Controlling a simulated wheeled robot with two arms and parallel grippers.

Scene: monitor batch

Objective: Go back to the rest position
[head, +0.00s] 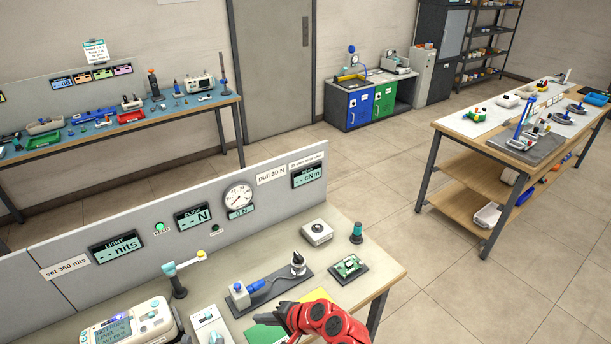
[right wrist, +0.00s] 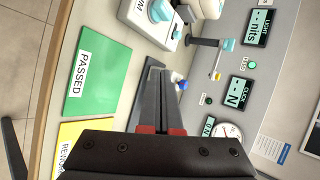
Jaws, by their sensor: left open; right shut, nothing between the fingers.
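My right arm, red, comes in at the bottom of the head view, its right gripper (head: 264,318) low over the front of the near bench (head: 352,287). In the right wrist view the two dark fingers of this gripper (right wrist: 164,76) lie together, with nothing between them. They extend over the bench beside a green mat (right wrist: 101,75) marked PASSED. A yellow mat (right wrist: 82,140) lies partly under the dark gripper body in that view. My left gripper is in neither view.
On the near bench stand a board fixture (head: 349,266), a dark tray (head: 268,290) with a blue-and-white device, a lamp-like stand (head: 178,284) and a grey meter (head: 135,325). A panel (head: 95,225) with displays runs along its back. Open floor (head: 450,290) lies to the right.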

